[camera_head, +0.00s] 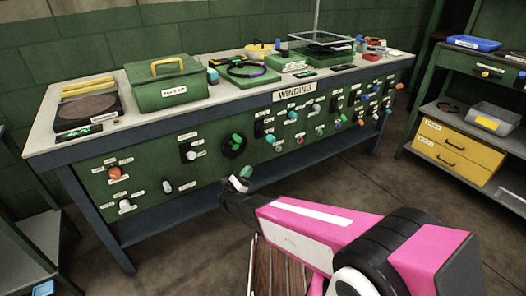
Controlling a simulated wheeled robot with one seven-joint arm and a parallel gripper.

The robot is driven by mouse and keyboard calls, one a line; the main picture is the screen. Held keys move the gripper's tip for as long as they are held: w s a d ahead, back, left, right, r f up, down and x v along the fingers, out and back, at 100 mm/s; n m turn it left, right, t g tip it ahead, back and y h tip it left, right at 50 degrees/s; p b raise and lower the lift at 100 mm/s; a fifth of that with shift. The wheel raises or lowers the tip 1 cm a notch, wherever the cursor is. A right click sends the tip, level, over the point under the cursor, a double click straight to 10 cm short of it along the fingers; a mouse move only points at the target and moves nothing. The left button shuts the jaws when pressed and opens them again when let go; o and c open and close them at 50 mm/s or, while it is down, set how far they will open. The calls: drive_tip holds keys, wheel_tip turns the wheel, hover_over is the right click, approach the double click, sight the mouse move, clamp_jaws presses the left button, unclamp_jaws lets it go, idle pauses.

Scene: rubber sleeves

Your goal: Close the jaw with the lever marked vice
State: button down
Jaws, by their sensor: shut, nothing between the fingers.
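The bench front is a green panel (85,182) with many knobs and levers and small white labels. The labels are too small to read, so I cannot tell which lever is marked vice, and I cannot pick out its jaw. My gripper (234,200), dark and small at the end of my pink arm, is in front of the panel's lower edge, left of centre. It looks shut and empty. A pale lever with a teal end (241,180) shows right by the gripper; I cannot tell whether they touch. My arm hides part of the floor and lower bench.
On the bench (225,103) are a green lidded box (165,92) with a yellow handle, a green tray (240,76) and a dark round plate (88,108). A side shelf with yellow drawers (450,154) stands at right.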

sight(268, 140)
drive_tip(key=x, duration=1.4)
drive_tip(key=shift+a, duration=0.1)
drive_tip(key=shift+r+n, duration=0.1)
drive_tip(key=shift+n, duration=0.2)
drive_tip(key=n+t+y, duration=0.1)
drive_tip(key=n, duration=0.1)
drive_tip(key=r+n+t+y, duration=0.1)
drive_tip(key=n+t+y, duration=0.2)
drive_tip(key=n+y, duration=0.1)
drive_tip(key=shift+s+r+n+t, duration=0.2)
drive_tip(key=shift+r+n+t, duration=0.15)
drive_tip(key=shift+n+t, duration=0.05)
drive_tip(key=shift+w+r+n+t+y, duration=0.1)
drive_tip(key=shift+r+n+t+y, duration=0.5)
drive_tip(key=shift+r+n+y, duration=0.9)
drive_tip(key=shift+r, duration=0.25)
